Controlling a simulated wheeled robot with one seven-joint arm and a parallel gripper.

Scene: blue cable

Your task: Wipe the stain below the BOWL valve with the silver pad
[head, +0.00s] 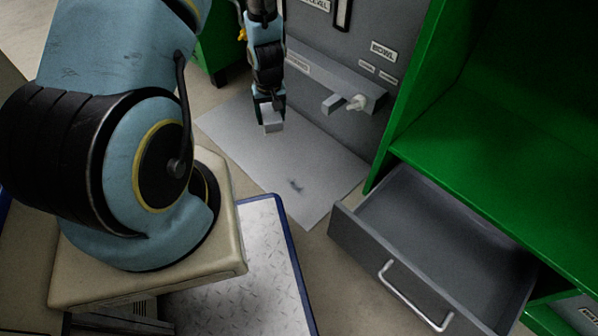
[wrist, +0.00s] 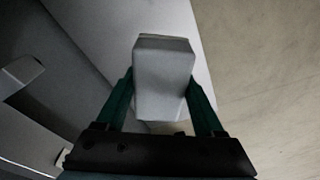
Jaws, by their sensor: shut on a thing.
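The silver pad (head: 272,124) is a small grey block held between the fingers of my gripper (head: 269,103). In the wrist view the pad (wrist: 163,75) sits between the two green fingers of my gripper (wrist: 163,100). In the head view the pad appears over the left part of a grey floor sheet (head: 240,130); whether it touches the sheet I cannot tell. The stain (head: 296,185) is a dark smudge on the sheet, right of and nearer than the pad. The BOWL label (head: 383,51) is on the grey panel, with a pale valve (head: 357,102) on a ledge below it.
An open grey drawer (head: 345,243) juts out right of the sheet, under a green cabinet (head: 480,130). The grey panel (head: 335,50) with its ledge (head: 320,75) stands behind the sheet. The sheet between pad and stain is clear.

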